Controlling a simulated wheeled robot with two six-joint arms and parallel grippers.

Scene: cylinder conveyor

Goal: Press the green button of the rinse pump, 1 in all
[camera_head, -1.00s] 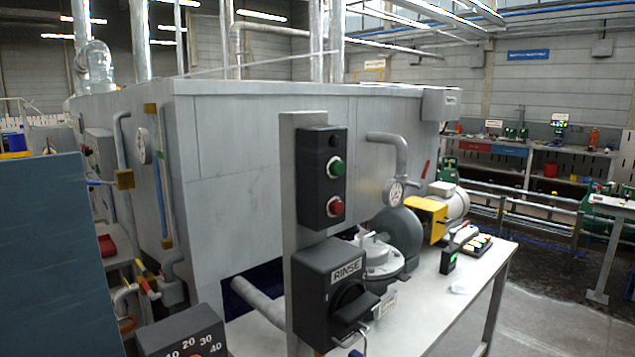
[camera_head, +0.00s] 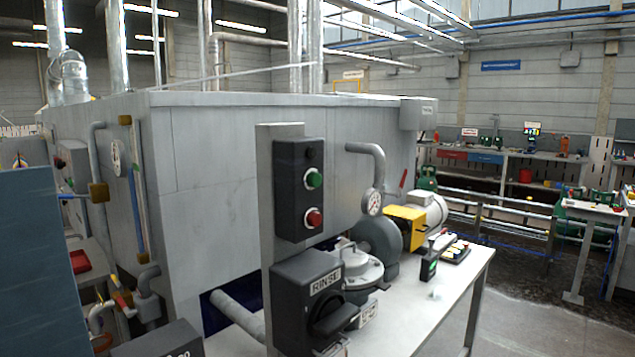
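The green button (camera_head: 314,179) sits on a dark control box (camera_head: 286,216) fixed to an upright grey post (camera_head: 265,250). A red button (camera_head: 314,218) is below it and a small dark round part (camera_head: 309,152) is above it. Under this box is a larger dark switch box labelled RINSE (camera_head: 310,300) with a rotary handle. The pump (camera_head: 376,245), with a yellow box and a pale motor, stands on the table behind the post. Neither of my grippers is in view, and nothing covers the green button.
A white table (camera_head: 440,300) carries the pump and small devices. A big grey tank (camera_head: 225,150) fills the space behind the post. A dark blue panel (camera_head: 30,260) blocks the lower left. Open floor (camera_head: 530,320) lies at right.

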